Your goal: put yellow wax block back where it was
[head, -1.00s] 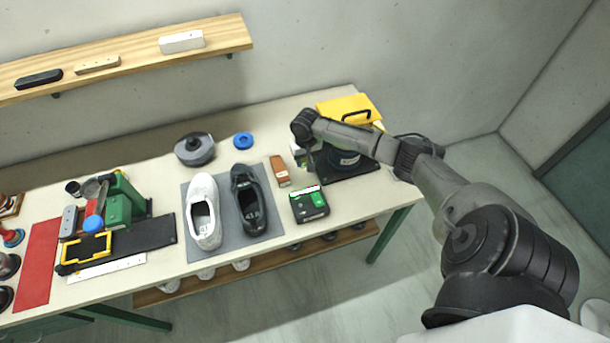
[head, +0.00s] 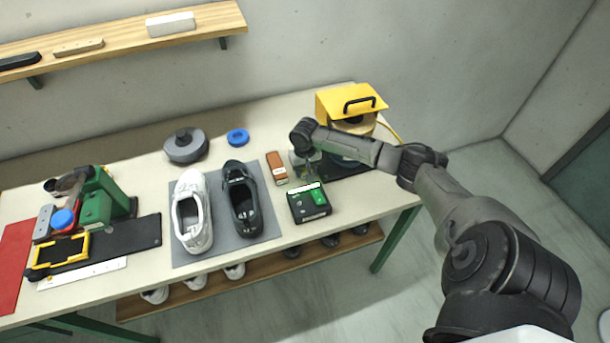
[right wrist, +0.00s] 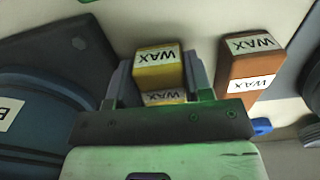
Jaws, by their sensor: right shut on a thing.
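My right gripper (head: 305,165) is over the right part of the bench, just right of the brown wax block (head: 276,168). In the right wrist view its fingers are shut on the yellow wax block (right wrist: 158,72), which carries white WAX labels. The brown wax block also shows there (right wrist: 251,68), upright beside the right finger and apart from it. In the head view the yellow wax block is hidden by the gripper. I cannot tell whether it touches the bench. My left gripper is not in view.
A black and green box (head: 309,203) stands just in front of the gripper. A yellow-topped machine (head: 352,102) is behind it to the right. A white shoe (head: 191,220) and a black shoe (head: 242,205) lie on a grey mat (head: 215,250). A blue ring (head: 238,137) lies behind.

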